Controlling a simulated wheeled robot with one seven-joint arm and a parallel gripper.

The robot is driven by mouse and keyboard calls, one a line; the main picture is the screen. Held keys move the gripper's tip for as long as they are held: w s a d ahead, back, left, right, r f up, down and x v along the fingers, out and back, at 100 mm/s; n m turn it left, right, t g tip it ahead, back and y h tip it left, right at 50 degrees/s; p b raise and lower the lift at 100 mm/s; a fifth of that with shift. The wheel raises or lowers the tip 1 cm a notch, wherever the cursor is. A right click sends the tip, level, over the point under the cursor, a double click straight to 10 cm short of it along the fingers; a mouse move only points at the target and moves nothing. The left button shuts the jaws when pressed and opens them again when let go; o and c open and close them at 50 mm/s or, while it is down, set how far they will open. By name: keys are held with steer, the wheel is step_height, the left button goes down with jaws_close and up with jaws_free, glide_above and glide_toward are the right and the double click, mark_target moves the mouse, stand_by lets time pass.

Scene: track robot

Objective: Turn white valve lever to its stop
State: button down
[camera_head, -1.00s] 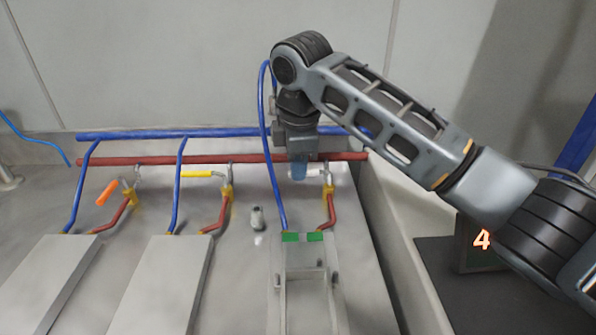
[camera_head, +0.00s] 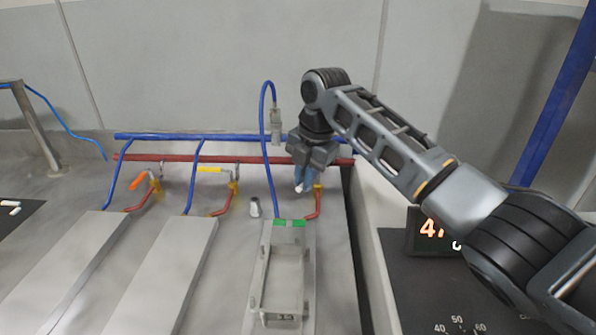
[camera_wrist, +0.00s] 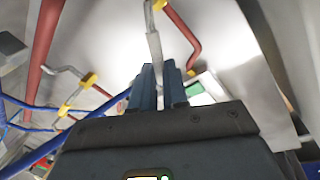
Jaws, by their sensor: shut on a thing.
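The white valve lever (camera_wrist: 155,50) runs from its valve down between my blue fingertips in the wrist view. In the head view only its white end (camera_head: 299,188) shows, just below the fingers; the rest is hidden behind my gripper. My gripper (camera_head: 305,176) is at the right-hand valve, below the red pipe, and it is shut on the lever. In the wrist view the two fingers (camera_wrist: 160,88) stand on either side of the lever. The yellow valve body (camera_head: 318,187) sits right beside the fingers, atop a bent red pipe.
An orange lever (camera_head: 140,181) and a yellow lever (camera_head: 210,170) are on valves to the left. A blue hose (camera_head: 264,130) loops close to my gripper's left. A grey frame with green marks (camera_head: 288,223) stands in front. A small fitting (camera_head: 254,207) stands on the bench.

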steer(key=n, duration=0.1)
steer(key=d+n, duration=0.1)
steer(key=shift+s+d+n, duration=0.2)
steer(key=shift+s+n, duration=0.1)
steer(key=shift+s, duration=0.1)
steer(key=shift+s+d+n+g+y+b, duration=0.2)
steer(key=shift+d+n, duration=0.3)
steer(key=shift+n, duration=0.4)
steer(key=shift+d+n+g+y+b, duration=0.1)
steer(key=shift+d+n+g+b, duration=0.3)
steer(key=shift+n, duration=0.5)
steer(key=shift+d, duration=0.1)
steer(key=c, duration=1.1)
jaws_free()
steer(key=shift+r, duration=0.1)
steer(key=r, duration=0.2)
steer(key=d+r, duration=0.1)
steer(key=r, duration=0.4)
steer(key=shift+s+d+r, duration=0.1)
steer(key=shift+d+r, duration=0.15)
steer(key=shift+d, duration=0.05)
